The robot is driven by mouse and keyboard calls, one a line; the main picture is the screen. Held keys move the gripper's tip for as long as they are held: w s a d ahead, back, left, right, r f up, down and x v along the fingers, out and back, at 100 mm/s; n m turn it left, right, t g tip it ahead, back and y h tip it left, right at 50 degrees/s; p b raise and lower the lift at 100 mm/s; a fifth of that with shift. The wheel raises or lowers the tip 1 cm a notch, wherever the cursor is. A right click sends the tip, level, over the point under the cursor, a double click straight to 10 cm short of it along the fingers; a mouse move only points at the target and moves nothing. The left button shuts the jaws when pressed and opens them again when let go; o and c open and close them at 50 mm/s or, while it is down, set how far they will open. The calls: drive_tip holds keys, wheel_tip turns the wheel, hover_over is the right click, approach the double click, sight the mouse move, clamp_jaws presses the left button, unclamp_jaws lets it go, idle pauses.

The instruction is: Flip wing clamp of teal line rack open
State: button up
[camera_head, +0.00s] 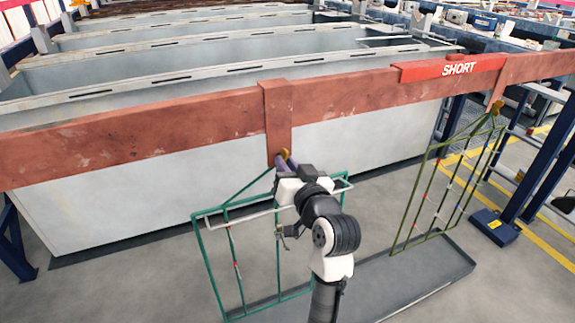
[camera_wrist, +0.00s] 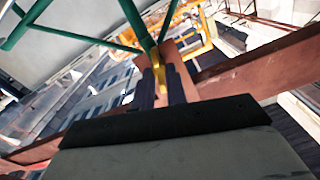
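The teal line rack (camera_head: 204,252) is a teal wire frame hanging below the copper-coloured bar, with its teal rods (camera_wrist: 133,19) meeting at the top in the wrist view. Its wing clamp (camera_wrist: 160,74) is a small yellow piece at that meeting point, against the copper-coloured hanger. In the head view the clamp (camera_head: 286,153) is mostly hidden by my gripper. My gripper (camera_wrist: 161,80) has its two dark fingers on either side of the clamp, close together with the yellow piece between them. It also shows in the head view (camera_head: 283,160).
The copper-coloured bar (camera_head: 150,128) runs across in front of pale tanks (camera_head: 160,195). A red "SHORT" sign (camera_head: 452,68) sits on it. An olive rack (camera_head: 425,200) hangs at right. A grey tray (camera_head: 425,285) lies on the floor beneath. A blue post (camera_head: 545,165) stands at far right.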

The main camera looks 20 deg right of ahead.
clamp_jaws()
drive_tip(key=shift+m+p, duration=0.4)
drive_tip(key=shift+d+f+m+p, duration=0.1)
drive_tip(key=shift+d+m+p, duration=0.05)
drive_tip(key=shift+m+p, duration=6.4)
drive_tip(key=shift+m+b, duration=0.4)
drive_tip(key=shift+m, duration=0.25)
drive_tip(key=shift+o, duration=1.9)
unclamp_jaws()
